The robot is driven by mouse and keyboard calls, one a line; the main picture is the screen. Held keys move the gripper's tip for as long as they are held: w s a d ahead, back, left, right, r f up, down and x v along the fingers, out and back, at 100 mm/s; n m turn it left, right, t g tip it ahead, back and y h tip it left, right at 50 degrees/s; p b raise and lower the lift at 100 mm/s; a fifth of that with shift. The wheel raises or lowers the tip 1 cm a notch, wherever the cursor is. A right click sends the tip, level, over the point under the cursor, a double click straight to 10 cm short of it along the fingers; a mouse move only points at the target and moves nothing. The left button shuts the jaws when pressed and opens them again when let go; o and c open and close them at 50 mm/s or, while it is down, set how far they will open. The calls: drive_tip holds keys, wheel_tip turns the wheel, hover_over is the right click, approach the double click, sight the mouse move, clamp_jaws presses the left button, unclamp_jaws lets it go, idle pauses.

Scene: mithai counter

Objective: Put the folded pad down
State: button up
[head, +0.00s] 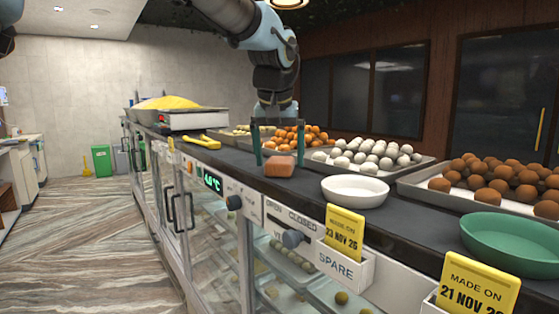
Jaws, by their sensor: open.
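The folded pad appears to be the small reddish-brown block (280,167) on the dark counter top (315,178), near its front edge. My gripper (274,162) is above the counter and points down. Its two green fingers are apart, one on each side of the block. I cannot tell whether the fingers touch it. The block seems to rest on the counter, but its underside is hard to make out.
A white bowl (355,201) stands to the right of the block, and a green bowl (512,249) farther right. Trays of orange (298,137), white and brown sweets line the back. A yellow-handled tool (200,142) and a scale (193,119) are to the left.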

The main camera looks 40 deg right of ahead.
drive_tip(key=b+v, duration=0.1)
drive_tip(key=v, duration=1)
drive_tip(key=shift+b, duration=0.3)
drive_tip(key=w+a+f+n+y, duration=0.1)
drive_tip(key=w+a+f+n, duration=0.1)
drive_tip(key=w+a+f, duration=0.75)
drive_tip(key=w+a+f+n+y, duration=0.1)
drive_tip(key=w+a+f+n, duration=0.1)
drive_tip(key=w+a+f, duration=0.65)
drive_tip(key=s+a+f+n, duration=0.1)
drive_tip(key=s+a+f, duration=0.2)
drive_tip(key=a, duration=0.6)
drive_tip(key=s+a+f+n+g, duration=0.1)
drive_tip(key=s+a+f, duration=0.3)
drive_tip(key=a+f, duration=0.4)
drive_tip(key=s+a+f+n+y, duration=0.1)
drive_tip(key=a+f, duration=0.4)
drive_tip(key=a, duration=0.5)
drive_tip(key=shift+s+f+n, duration=0.2)
drive_tip(key=shift+s+n, duration=0.5)
drive_tip(key=shift+s, duration=0.55)
drive_tip(key=shift+w, duration=0.1)
